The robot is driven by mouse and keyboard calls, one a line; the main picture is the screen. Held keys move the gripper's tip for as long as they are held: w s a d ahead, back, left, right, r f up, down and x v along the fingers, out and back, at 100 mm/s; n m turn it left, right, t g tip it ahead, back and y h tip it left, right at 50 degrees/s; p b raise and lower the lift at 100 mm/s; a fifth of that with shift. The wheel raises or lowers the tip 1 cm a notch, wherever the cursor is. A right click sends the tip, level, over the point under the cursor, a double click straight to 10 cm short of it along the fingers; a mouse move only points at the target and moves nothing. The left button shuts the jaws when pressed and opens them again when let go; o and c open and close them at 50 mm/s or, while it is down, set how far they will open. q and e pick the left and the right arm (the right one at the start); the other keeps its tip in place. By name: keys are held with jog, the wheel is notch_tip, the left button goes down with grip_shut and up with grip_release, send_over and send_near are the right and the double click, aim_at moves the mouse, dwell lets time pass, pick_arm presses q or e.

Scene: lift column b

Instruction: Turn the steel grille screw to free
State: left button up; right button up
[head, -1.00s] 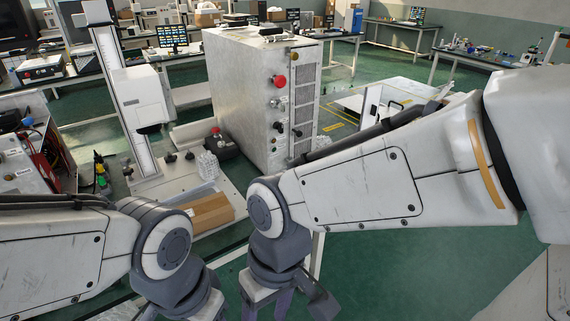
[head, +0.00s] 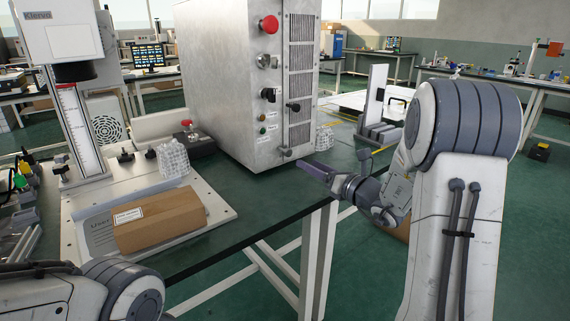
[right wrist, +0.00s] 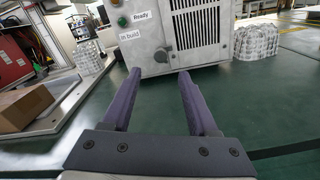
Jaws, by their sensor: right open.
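The steel grille screw (head: 286,152) is a small metal knob low on the front of the grey metal cabinet (head: 225,85), at the foot of its grille. It also shows in the right wrist view (right wrist: 162,54), just beyond and between my fingertips. My right gripper (head: 316,170) is in front of the cabinet, below and to the right of the screw in the head view. Its purple fingers are apart in the right wrist view (right wrist: 160,73), with nothing between them. They do not touch the screw. My left gripper is out of view.
A black knob (head: 293,107) sits higher on the grille, and a red button (head: 269,25) is near the top. A cardboard box (head: 160,222) lies at the left. A clear bundle (head: 325,138) stands right of the cabinet. The green tabletop (head: 255,195) before the cabinet is clear.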

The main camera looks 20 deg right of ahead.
aim_at(290, 153)
jog(key=b+x, duration=0.1)
jog(key=x, duration=0.9)
jog(key=shift+w, duration=0.2)
grip_shut()
